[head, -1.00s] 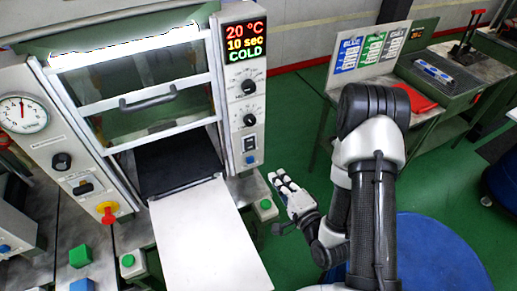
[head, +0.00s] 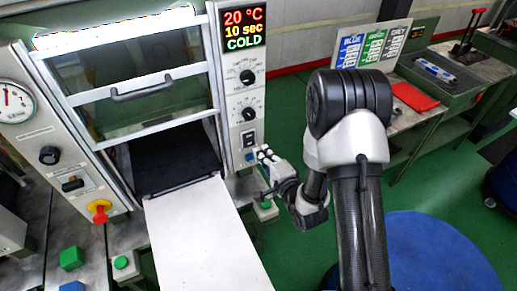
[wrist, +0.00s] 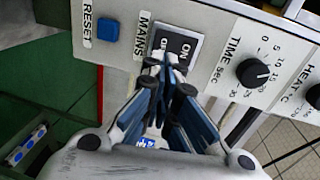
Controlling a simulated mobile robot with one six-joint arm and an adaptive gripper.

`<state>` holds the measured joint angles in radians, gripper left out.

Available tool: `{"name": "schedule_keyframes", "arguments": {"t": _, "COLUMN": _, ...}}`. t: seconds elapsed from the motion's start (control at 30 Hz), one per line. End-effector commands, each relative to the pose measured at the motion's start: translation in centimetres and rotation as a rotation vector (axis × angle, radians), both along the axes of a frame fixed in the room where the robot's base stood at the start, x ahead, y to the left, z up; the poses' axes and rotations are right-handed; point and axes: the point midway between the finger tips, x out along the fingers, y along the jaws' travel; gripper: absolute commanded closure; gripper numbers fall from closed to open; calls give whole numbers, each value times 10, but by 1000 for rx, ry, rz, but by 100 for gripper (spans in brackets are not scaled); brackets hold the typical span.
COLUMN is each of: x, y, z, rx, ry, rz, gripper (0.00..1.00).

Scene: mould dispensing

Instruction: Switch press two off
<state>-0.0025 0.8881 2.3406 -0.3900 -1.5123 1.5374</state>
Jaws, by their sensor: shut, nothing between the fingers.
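The press (head: 226,100) stands at the left in the head view, its display (head: 243,30) lit with "20 °C 10 sec COLD". On its right panel is a black rocker switch (head: 248,138), which also shows in the wrist view (wrist: 184,43), labelled MAINS and marked ON and OFF. Which side is pressed in cannot be told. My gripper (head: 263,152) is just in front of the panel's lower part. In the wrist view, the shut, empty fingertips (wrist: 167,64) are at the switch's lower edge and overlap it, around the OFF end; contact cannot be told.
A blue RESET button (wrist: 108,30) is beside the switch, and the TIME knob (wrist: 252,72) is on its other side. A white board (head: 200,240) juts out below the press opening. A green button box (head: 265,208) stands below my gripper. Green floor lies to the right.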

Motion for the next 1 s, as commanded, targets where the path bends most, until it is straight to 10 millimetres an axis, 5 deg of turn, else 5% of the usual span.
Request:
{"name": "schedule_keyframes", "arguments": {"t": 0.3, "x": 30, "y": 13, "z": -5, "rx": 2, "ry": 1, "rz": 1, "gripper": 100}}
{"name": "schedule_keyframes", "arguments": {"t": 1.0, "x": 37, "y": 16, "z": -14, "rx": 25, "ry": -59, "rz": 1, "gripper": 100}}
